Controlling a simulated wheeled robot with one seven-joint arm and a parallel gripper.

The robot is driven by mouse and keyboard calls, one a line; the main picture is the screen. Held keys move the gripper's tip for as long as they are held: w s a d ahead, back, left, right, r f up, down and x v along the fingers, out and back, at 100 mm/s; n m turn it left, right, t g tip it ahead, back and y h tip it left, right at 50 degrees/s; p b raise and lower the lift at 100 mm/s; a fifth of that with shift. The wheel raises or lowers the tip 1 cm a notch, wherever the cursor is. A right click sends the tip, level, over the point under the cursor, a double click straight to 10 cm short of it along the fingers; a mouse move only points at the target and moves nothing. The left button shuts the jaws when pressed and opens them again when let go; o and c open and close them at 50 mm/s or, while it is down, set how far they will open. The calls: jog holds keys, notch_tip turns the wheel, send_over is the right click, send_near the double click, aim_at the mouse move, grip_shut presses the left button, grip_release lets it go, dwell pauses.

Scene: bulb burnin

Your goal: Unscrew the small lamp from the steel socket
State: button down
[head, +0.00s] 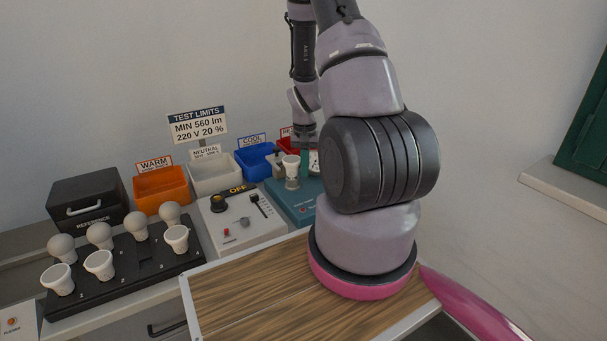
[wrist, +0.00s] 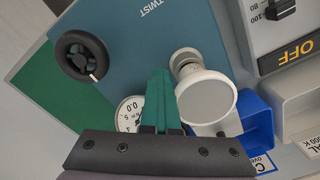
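The small lamp (head: 291,164), white and cup-shaped, stands upright in the steel socket (head: 292,184) on a teal tester box (head: 312,210). In the wrist view the lamp (wrist: 207,98) shows its round pale face, with the steel socket (wrist: 185,58) partly visible behind it. My gripper (head: 305,168) is right beside the lamp, on its right in the head view. In the wrist view the teal fingers (wrist: 160,82) lie together just left of the lamp, with nothing visible between them. Whether they touch the lamp's rim is unclear.
A dial gauge (wrist: 129,113) and a black handwheel (wrist: 82,57) are near the fingers. Blue (head: 255,162), white (head: 214,175) and orange (head: 162,188) bins stand behind. A grey control box (head: 238,222) and a black rack (head: 125,265) of several bulbs are left. The wooden top (head: 245,290) is clear.

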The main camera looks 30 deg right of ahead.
jog(key=w+n, duration=0.1)
jog(key=n, duration=0.1)
jog(key=w+n, duration=0.1)
jog(key=n, duration=0.2)
jog(key=w+n, duration=0.1)
jog(key=n, duration=0.1)
jog(key=shift+w+d, duration=0.15)
jog(key=shift+w, duration=0.2)
jog(key=n, duration=0.1)
jog(key=w+n, duration=0.1)
jog(key=n, duration=0.3)
jog(key=shift+w+d+r, duration=0.1)
jog(key=shift+w+d, duration=0.15)
jog(key=shift+d, duration=0.05)
jog(key=shift+d, duration=0.1)
jog(key=c, duration=1.3)
grip_release()
